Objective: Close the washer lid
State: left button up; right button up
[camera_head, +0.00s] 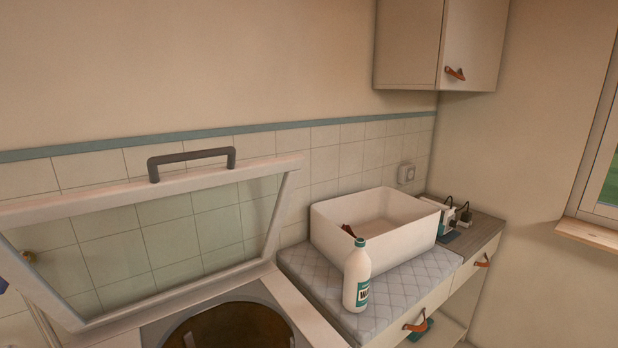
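The washer lid (172,181) is raised and leans back toward the tiled wall, with a clear panel in a pale frame. A dark grey handle (191,155) sits on its top edge. The washer (294,306) is at the bottom of the view with its round, dark drum opening (230,328) uncovered. Neither of my grippers shows in the view.
Right of the washer, a counter with a quilted mat (325,294) carries a white bin (376,239) and a white bottle (357,276). A wall cabinet (436,45) hangs at upper right. Leather-pull drawers (418,316) face front.

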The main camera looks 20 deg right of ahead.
aim_at(14, 268)
jog(key=k+j+z, duration=0.25)
jog(key=k, duration=0.3)
jog(key=k+j+z, duration=0.25)
jog(key=k, duration=0.3)
jog(key=l, duration=0.1)
